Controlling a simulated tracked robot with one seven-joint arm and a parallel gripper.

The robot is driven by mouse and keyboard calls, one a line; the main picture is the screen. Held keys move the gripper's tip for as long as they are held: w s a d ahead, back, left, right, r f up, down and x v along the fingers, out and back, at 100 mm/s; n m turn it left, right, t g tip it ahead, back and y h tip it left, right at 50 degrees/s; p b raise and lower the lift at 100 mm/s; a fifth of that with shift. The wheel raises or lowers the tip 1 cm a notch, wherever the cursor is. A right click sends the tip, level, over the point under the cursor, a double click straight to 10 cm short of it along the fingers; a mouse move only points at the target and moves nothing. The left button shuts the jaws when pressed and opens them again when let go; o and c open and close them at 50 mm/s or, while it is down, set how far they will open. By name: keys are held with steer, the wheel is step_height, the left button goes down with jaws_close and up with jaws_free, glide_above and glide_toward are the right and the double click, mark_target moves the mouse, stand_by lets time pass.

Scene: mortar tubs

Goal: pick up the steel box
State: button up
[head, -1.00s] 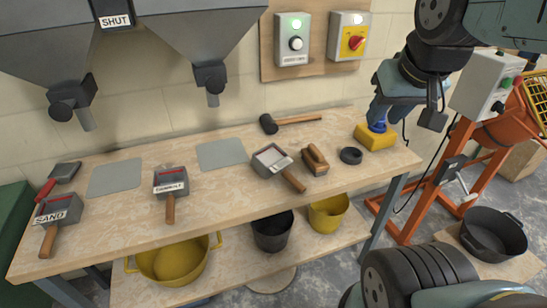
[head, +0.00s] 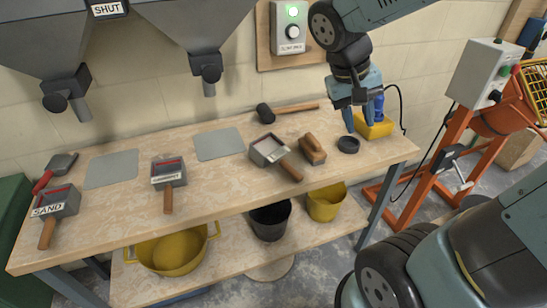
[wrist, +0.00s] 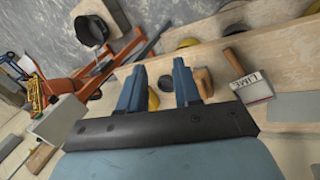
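Three grey metal boxes with wooden handles lie on the bench, and I cannot tell which one the task means. One is labelled SAND (head: 62,203), at the left end. One is labelled CEMENT (head: 168,175), left of the middle. The third (head: 268,149), right of the middle, shows a LIME label in the wrist view (wrist: 253,86). My gripper (head: 362,118) is open and empty, fingers pointing down at the right end of the bench. It is right of all three boxes. In the wrist view its fingertips (wrist: 158,78) are apart.
A wooden block tool (head: 313,150), a black ring (head: 348,145) and a yellow-and-blue tool (head: 378,129), partly hidden by my gripper, lie near it. A mallet (head: 285,110) lies at the back. Hoppers hang above the left side. An orange mixer stand (head: 470,165) is at right.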

steer(key=w+a+f+n+t+h, duration=0.3)
steer(key=w+a+f+t+h, duration=0.25)
steer(key=a+f, duration=0.5)
steer(key=w+a+f+n+t+h, duration=0.2)
steer(key=w+a+f+t+h, duration=0.35)
steer(key=a, duration=0.75)
steer(key=y, duration=0.1)
glide_toward(280, 162)
steer(key=shift+w+d+r, duration=0.3)
steer(key=shift+w+d, duration=0.4)
steer(key=shift+w, duration=0.1)
steer(key=shift+w+d+r, duration=0.3)
steer(key=shift+w+d, duration=0.4)
steer(key=shift+w, duration=0.15)
steer(key=shift+w+d+r, duration=0.3)
steer(key=shift+w+d, duration=0.4)
steer(key=shift+w, duration=0.1)
jaws_close()
